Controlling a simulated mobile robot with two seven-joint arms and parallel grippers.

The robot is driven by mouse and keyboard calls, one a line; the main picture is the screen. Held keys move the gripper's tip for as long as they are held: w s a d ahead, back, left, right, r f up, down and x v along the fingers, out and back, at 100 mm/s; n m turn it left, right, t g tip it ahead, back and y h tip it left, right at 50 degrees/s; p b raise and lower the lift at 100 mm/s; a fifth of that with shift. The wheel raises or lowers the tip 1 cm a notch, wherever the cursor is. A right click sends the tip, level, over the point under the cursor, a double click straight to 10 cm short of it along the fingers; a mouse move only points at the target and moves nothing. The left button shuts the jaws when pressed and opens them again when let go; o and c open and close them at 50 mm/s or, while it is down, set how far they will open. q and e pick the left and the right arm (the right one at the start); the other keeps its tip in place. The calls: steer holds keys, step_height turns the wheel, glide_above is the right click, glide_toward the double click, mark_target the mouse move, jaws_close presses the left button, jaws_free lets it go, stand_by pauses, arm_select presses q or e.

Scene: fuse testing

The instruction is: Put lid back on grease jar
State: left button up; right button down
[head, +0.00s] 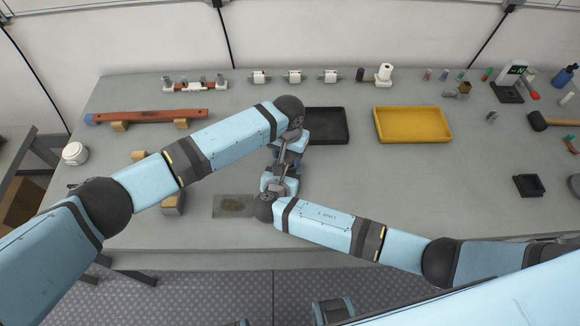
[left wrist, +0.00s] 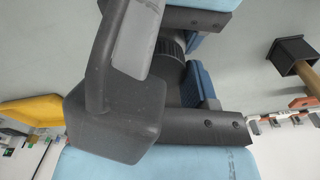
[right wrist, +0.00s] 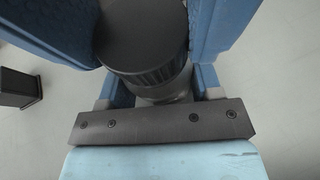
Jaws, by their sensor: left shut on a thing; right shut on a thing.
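My left gripper (head: 287,152) and right gripper (head: 277,178) meet above the table's middle, and hide most of what they hold in the head view. In the right wrist view, a dark round piece with a ridged rim (right wrist: 150,68), apparently the lid, sits between my right gripper's blue fingers. A lighter grey part (right wrist: 165,95), apparently the jar, shows just below it at my left gripper. The ridged dark piece also shows in the left wrist view (left wrist: 168,72), partly covered by a dark grey gripper part. I cannot tell whether lid and jar are fully seated.
A white round container (head: 75,153) stands at the table's left. A black tray (head: 327,138) and a yellow tray (head: 412,138) lie behind the grippers. A stained flat sheet (head: 233,206) lies near the front edge. The table right of the grippers is mostly clear.

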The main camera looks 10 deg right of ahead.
arm_select(q)
steer(key=shift+m, duration=0.3)
steer(key=o, duration=1)
steer(key=shift+r, duration=2.3)
steer(key=shift+c, duration=0.4)
